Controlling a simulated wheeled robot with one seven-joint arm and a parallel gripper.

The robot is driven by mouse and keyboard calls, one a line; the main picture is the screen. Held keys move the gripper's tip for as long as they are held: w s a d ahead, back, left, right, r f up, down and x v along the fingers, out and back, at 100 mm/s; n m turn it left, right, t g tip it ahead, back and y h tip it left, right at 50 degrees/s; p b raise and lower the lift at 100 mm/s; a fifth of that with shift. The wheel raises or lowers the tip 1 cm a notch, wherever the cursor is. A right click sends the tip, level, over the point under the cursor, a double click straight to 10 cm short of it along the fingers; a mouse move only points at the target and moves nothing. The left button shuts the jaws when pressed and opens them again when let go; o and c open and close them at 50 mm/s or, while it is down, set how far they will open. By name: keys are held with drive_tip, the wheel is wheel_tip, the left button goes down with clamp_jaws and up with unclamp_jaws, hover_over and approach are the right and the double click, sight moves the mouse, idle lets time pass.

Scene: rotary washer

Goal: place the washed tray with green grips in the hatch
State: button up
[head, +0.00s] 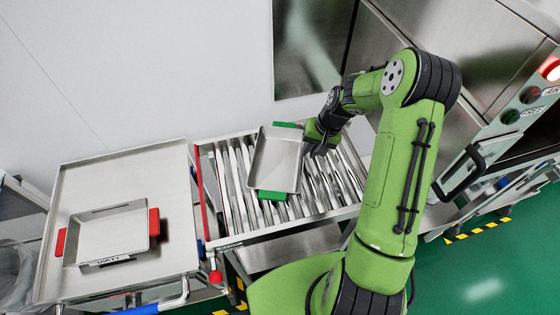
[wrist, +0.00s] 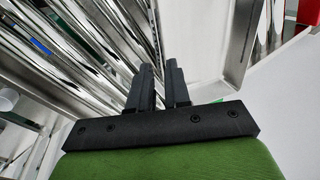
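The metal tray with green grips (head: 275,165) lies on the roller conveyor (head: 333,185) in the head view, with one green grip at its far end and one at its near end. My gripper (head: 318,150) is just right of the tray, low over the rollers, with no visible hold on it. In the wrist view my gripper's fingers (wrist: 157,85) stand close together with a narrow, empty gap.
A tray with red grips (head: 105,235) and a "DIRTY" label sits on a metal table (head: 75,190) at the left. A red bar (head: 203,190) edges the conveyor. A steel machine with a lit red lamp (head: 550,68) stands at the right. Green floor (head: 480,275) shows at lower right.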

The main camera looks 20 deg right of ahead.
sight(303, 160)
drive_tip(key=b+x, duration=0.1)
drive_tip(key=x, duration=0.5)
drive_tip(key=shift+w, duration=0.1)
clamp_jaws()
idle(1.1)
